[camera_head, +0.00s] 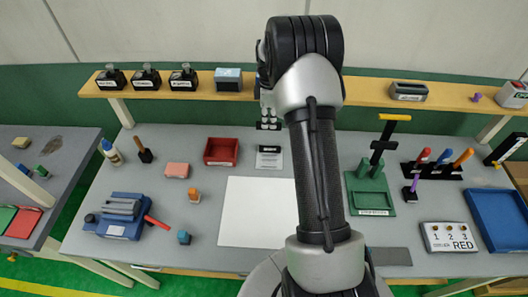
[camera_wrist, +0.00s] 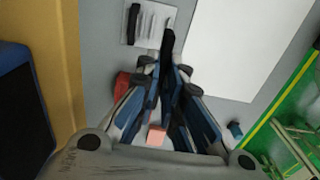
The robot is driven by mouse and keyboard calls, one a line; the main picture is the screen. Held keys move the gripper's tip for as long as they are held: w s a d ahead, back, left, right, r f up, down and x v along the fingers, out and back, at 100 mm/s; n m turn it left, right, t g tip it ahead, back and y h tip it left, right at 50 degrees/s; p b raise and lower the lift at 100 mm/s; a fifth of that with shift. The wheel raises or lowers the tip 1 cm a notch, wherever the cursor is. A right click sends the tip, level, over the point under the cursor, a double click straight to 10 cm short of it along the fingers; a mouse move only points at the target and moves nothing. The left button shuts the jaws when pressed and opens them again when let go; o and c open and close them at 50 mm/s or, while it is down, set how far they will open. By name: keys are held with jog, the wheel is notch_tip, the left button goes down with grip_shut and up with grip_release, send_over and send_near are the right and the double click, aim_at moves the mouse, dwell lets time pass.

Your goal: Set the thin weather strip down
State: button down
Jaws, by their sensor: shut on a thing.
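In the wrist view my gripper (camera_wrist: 170,75) is shut on a thin, dark strip (camera_wrist: 168,46), which I take to be the weather strip. It sticks out past the fingertips, and its held part is hidden between them. Just left of its tip is a pale holder (camera_wrist: 136,40) with several dark strips or slots. The head view shows this labelled holder (camera_head: 269,161) behind the white sheet. The wrist view does not show whether the strip touches anything.
A white sheet (camera_head: 250,215) lies mid-table. A green stand (camera_head: 371,200) and blue tray (camera_head: 497,220) are right. A shelf (camera_head: 350,92) runs along the back.

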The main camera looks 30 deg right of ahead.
jog(key=f, duration=1)
jog(key=f+b, duration=0.1)
jog(key=f, duration=0.9)
jog(key=shift+s+d, duration=0.1)
jog(key=shift+d, duration=0.1)
jog(key=shift+r, duration=0.1)
jog(key=c, duration=2.2)
grip_release()
jog(key=shift+f+b, duration=0.25)
jog(key=shift+b, duration=0.05)
jog(key=o, duration=0.5)
jog(key=shift+r, duration=0.1)
